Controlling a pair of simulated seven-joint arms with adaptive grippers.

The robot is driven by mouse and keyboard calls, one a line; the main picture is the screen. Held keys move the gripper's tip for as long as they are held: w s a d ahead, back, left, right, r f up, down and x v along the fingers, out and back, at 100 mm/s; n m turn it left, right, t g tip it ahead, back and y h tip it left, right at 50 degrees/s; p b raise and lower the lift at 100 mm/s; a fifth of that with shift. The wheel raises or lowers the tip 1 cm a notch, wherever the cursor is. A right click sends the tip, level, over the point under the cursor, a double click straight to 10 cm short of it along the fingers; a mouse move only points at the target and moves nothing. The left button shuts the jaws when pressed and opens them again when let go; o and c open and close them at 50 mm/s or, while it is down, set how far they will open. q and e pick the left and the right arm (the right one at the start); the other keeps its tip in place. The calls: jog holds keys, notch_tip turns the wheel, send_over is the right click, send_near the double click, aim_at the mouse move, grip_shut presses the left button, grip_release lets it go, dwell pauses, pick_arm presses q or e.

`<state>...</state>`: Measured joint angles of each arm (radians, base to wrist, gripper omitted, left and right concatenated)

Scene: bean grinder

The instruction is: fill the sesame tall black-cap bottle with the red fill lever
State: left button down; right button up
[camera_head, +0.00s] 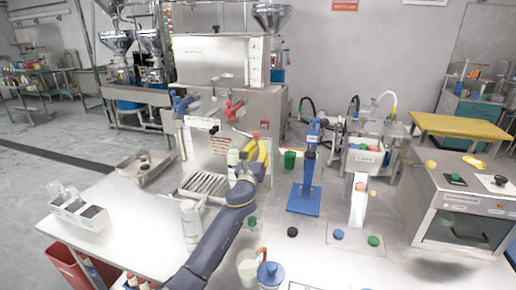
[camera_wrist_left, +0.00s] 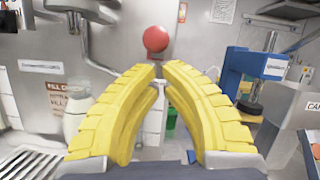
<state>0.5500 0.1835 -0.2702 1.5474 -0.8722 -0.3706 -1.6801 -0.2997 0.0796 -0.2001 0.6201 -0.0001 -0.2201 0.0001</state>
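The red ball knob of a lever (camera_head: 264,123) stands on the right front of the steel filling machine. In the left wrist view the red ball (camera_wrist_left: 156,39) is just above and beyond my fingertips, apart from them. My left gripper (camera_head: 257,148) has two yellow fingers curving toward each other with a narrow gap between the tips (camera_wrist_left: 160,70); it holds nothing. A pale bottle (camera_head: 232,157) stands at the machine by the drip tray, left of my gripper; it also shows in the left wrist view (camera_wrist_left: 77,113). I cannot read its label or make out its cap. My right gripper is out of view.
A white bottle (camera_head: 191,222) stands on the table beside my arm. A blue press (camera_head: 307,185) and a green cup (camera_head: 290,160) are to the right.

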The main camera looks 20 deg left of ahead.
pick_arm(q)
jog(key=shift+r, duration=0.1)
jog(key=shift+s+r, duration=0.1)
jog(key=shift+r, duration=0.25)
